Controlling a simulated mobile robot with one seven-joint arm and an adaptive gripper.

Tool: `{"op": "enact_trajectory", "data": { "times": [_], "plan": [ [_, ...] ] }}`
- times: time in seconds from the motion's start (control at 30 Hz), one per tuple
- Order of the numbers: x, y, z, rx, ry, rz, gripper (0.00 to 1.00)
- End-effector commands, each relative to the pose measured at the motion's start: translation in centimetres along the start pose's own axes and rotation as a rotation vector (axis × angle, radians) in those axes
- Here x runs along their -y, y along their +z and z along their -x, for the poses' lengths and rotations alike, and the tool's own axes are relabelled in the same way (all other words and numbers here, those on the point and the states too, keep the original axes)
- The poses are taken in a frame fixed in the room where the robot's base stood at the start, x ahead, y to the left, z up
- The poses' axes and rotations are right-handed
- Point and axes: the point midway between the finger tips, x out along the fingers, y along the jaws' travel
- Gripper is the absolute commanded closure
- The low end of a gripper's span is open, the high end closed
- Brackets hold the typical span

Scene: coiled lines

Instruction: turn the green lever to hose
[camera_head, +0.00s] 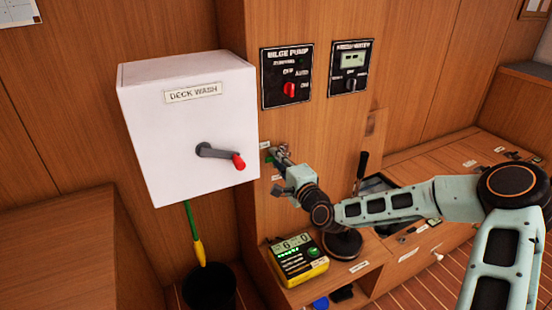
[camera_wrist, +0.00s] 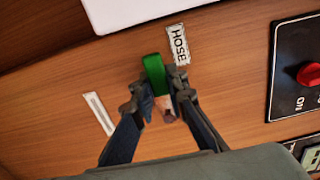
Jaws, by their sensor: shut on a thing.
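The green lever (camera_wrist: 154,72) is on the wooden panel, its green tip standing out between my fingers in the wrist view. Its tip is just left of the HOSE label (camera_wrist: 178,45). A second pale label (camera_wrist: 100,113), its text not readable, lies to the lower left. My gripper (camera_wrist: 160,100) is shut on the lever, with a finger on each side. In the head view my gripper (camera_head: 277,160) is at the panel right of the white box, and only a small green bit of the lever (camera_head: 268,158) shows; the rest is hidden.
The white DECK WASH box (camera_head: 185,125), with a red-tipped handle (camera_head: 222,156), juts out close to the left of my gripper. The bilge pump panel (camera_head: 287,77) is above. A yellow-green meter (camera_head: 297,260) and a black round base (camera_head: 342,244) stand on the ledge below.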

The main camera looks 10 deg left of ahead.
Motion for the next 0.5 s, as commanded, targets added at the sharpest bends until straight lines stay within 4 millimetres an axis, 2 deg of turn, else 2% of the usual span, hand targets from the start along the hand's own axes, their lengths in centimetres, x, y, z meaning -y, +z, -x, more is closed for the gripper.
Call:
{"op": "enact_trajectory", "data": {
  "times": [0.07,0.1,0.27,0.5],
  "plan": [
    [-0.09,0.07,0.04,0.001,0.002,-0.005,1.0],
    [-0.09,0.06,0.03,0.001,0.002,-0.005,0.85],
    [-0.06,0.04,0.02,0.0,0.001,-0.003,0.68],
    [-0.02,0.02,0.02,0.0,0.0,-0.001,0.68]
  ]
}}
